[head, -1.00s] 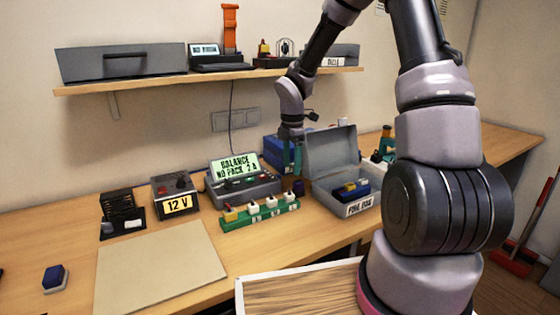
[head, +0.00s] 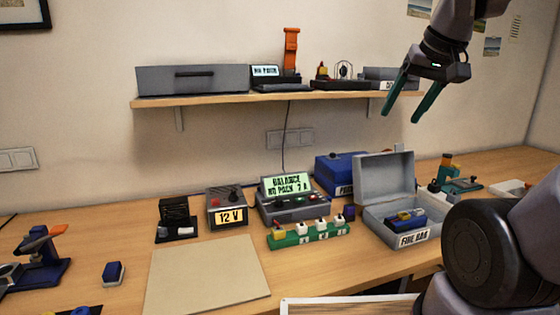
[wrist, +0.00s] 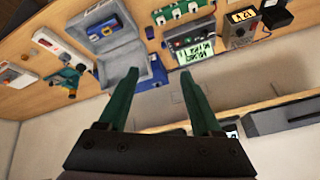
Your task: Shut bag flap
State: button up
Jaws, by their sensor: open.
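The bag is a grey box (head: 371,217) labelled "FIRE BAG" on the right part of the bench. Its flap (head: 384,178) stands raised at the back, so the bag is open. A blue and yellow pack (head: 405,219) lies inside. My gripper (head: 400,117) is open and empty, up in the air above and behind the bag, near the shelf's right end.
A blue case (head: 333,174) stands behind the bag to the left. A green strip (head: 308,236) with plugs and a balance charger (head: 292,205) are left of it. A wall shelf (head: 230,100) runs above. A teal tool (head: 460,184) stands to the right.

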aim_at(378, 177)
jog(key=i+l, duration=0.1)
jog(key=l, duration=0.3)
jog(key=i+l, duration=0.15)
jog(key=l, duration=0.25)
jog(key=i+l, duration=0.1)
jog(key=l, duration=0.35)
